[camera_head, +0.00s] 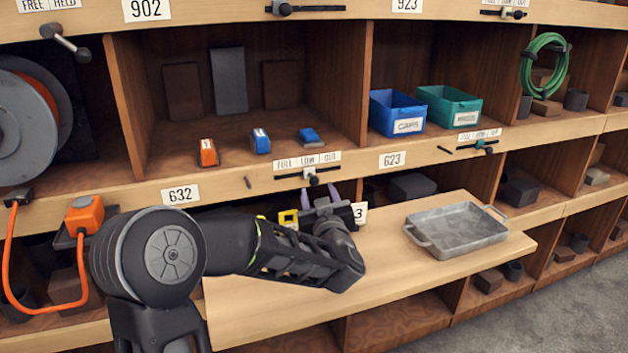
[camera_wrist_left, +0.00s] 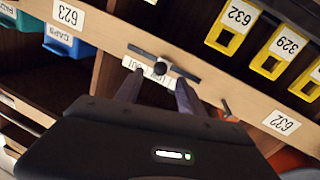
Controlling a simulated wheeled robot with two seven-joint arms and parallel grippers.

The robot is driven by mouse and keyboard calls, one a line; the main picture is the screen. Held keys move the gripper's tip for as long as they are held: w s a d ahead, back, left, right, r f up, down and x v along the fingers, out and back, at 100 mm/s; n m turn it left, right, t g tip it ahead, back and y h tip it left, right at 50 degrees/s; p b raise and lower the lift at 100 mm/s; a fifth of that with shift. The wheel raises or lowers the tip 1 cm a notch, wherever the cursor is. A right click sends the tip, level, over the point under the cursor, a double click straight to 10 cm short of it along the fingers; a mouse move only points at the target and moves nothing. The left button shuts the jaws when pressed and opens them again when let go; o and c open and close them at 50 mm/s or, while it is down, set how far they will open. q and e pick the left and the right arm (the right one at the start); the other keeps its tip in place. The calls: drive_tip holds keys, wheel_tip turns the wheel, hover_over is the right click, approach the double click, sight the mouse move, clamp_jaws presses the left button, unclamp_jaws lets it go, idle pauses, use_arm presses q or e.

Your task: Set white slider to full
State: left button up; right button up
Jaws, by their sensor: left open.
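The white slider (camera_head: 309,174) sits on a dark horizontal rail on the shelf edge, under a FULL / LOW / OUT label (camera_head: 308,161). It has a dark knob and stands near the middle of the rail, about below LOW. In the left wrist view, the picture is turned over and the slider's dark knob (camera_wrist_left: 160,68) shows in front of the partly hidden label. My left gripper (camera_head: 319,193) is open just below the slider. In the wrist view, its two fingers (camera_wrist_left: 160,80) point at the rail, one on either side of the knob. Contact cannot be told.
A wooden board with a grey metal tray (camera_head: 457,230) juts out below the shelf edge. A small peg (camera_head: 247,182) sticks out left of the rail. A teal slider (camera_head: 483,146) is farther right. Blue (camera_head: 397,112) and teal bins stand on the shelf above.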

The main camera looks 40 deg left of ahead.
sight(315, 183)
use_arm(q)
drive_tip(key=x, duration=0.7)
drive_tip(key=shift+f+p, duration=0.1)
drive_tip(key=shift+p, duration=0.3)
drive_tip(key=shift+d, duration=0.1)
drive_tip(key=shift+c, duration=0.4)
clamp_jaws()
idle(0.4)
